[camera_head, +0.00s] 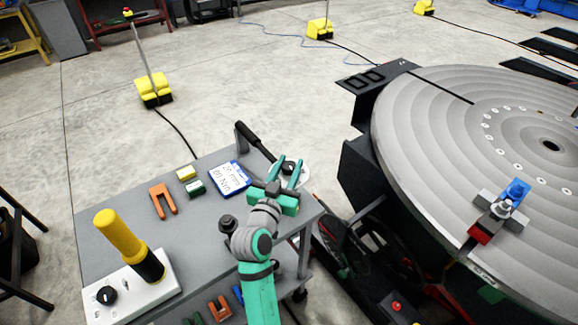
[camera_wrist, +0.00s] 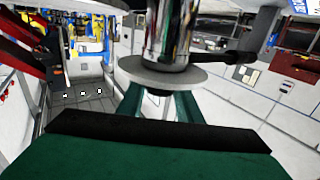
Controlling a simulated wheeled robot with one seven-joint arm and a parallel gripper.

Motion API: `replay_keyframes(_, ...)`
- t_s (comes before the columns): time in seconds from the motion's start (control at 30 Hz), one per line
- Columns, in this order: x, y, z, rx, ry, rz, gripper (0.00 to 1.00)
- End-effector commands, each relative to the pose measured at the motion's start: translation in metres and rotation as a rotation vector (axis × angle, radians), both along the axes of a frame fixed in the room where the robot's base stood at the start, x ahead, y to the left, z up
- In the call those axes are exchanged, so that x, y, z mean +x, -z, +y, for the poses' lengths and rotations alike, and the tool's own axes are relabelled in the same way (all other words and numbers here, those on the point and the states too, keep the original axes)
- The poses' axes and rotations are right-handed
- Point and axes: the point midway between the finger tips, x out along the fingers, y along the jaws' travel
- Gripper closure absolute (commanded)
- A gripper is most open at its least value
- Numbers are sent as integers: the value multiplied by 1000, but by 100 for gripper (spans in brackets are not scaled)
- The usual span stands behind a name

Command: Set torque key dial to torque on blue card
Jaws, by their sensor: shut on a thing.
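The blue-edged card (camera_head: 230,177) lies on the grey cart top, left of my gripper, with handwriting too small to read surely. The torque key has a long black handle (camera_head: 256,141) reaching up and left, and a pale round dial (camera_head: 304,176) at the cart's right side. My gripper (camera_head: 288,168) is shut on the torque key, with one green finger on each side of its dark centre. In the wrist view, a disc (camera_wrist: 142,70) and a shiny cylinder (camera_wrist: 176,32) stand over the green fingers (camera_wrist: 158,105). The dial's markings and setting cannot be read.
The cart top (camera_head: 135,205) also holds an orange fork-shaped piece (camera_head: 162,200), small yellow and green blocks, a dark knob-like part (camera_head: 227,224) and a yellow cylinder (camera_head: 120,233) by a white box. The large round positioner table (camera_head: 435,115) stands close at right.

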Motion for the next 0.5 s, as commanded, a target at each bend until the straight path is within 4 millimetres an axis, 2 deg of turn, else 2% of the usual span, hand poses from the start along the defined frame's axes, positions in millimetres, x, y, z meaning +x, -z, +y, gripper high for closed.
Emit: replay_keyframes(0.5, 0, 3, 0, 0, 247, 1, 90)
